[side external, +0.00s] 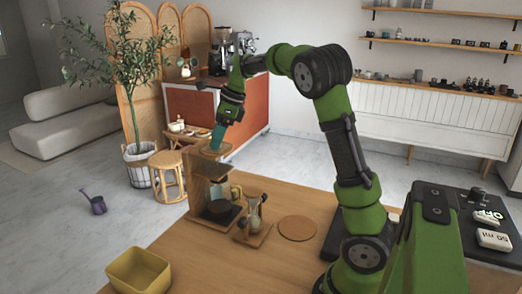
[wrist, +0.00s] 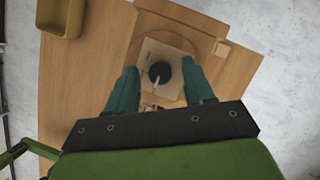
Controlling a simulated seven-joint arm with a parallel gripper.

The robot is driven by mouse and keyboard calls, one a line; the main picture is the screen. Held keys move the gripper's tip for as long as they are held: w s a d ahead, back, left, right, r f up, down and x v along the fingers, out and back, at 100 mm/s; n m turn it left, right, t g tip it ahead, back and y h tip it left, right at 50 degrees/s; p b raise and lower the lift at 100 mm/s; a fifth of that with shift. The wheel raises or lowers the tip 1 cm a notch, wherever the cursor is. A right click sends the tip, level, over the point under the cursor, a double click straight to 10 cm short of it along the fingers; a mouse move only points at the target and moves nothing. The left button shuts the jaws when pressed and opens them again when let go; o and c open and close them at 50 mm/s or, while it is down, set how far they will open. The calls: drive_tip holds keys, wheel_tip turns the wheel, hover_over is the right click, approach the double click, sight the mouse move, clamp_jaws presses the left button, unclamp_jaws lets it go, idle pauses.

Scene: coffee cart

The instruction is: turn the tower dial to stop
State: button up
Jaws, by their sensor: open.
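The wooden tower (side external: 197,190) stands upright near the table's far-left edge. In the wrist view the dial is a round black knob (wrist: 160,70) on a pale square plate (wrist: 174,52) on the tower's top. A thin pale pointer (wrist: 156,84) extends from the knob toward the bottom of the picture. I cannot read any stop mark. My gripper (side external: 217,141) points down over the tower's top. In the wrist view its teal fingers are open, one on each side of the dial, with gaps visible. The dial is hidden in the side view, and I cannot tell the exact height gap.
A yellow bin (side external: 138,272) sits at the table's front left. A small wooden stand with a glass vessel (side external: 254,219) is right of the tower, close beside it. A round cork mat (side external: 297,229) lies farther right. The wooden table (side external: 215,265) is clear in front.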

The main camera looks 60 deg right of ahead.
drive_tip(key=shift+s+r+m, duration=0.1)
drive_tip(key=shift+r+m, duration=0.3)
drive_tip(key=v, duration=1.6)
drive_tip(key=s+a+f+n, duration=0.2)
drive_tip(key=a+f+n, duration=0.2)
drive_tip(key=f+n, duration=0.6)
drive_tip(key=s+a+f+n+t, duration=0.1)
drive_tip(key=s+a+f+n, duration=0.2)
drive_tip(key=s+a+n, duration=0.2)
drive_tip(key=s+a+f+n+t, duration=0.2)
drive_tip(key=s+a+n, duration=0.4)
drive_tip(key=a+n, duration=0.5)
drive_tip(key=a+f, duration=0.1)
drive_tip(key=a, duration=0.2)
drive_tip(key=shift+s+a+n, duration=0.3)
drive_tip(key=shift+s+n, duration=0.05)
drive_tip(key=shift+n, duration=0.05)
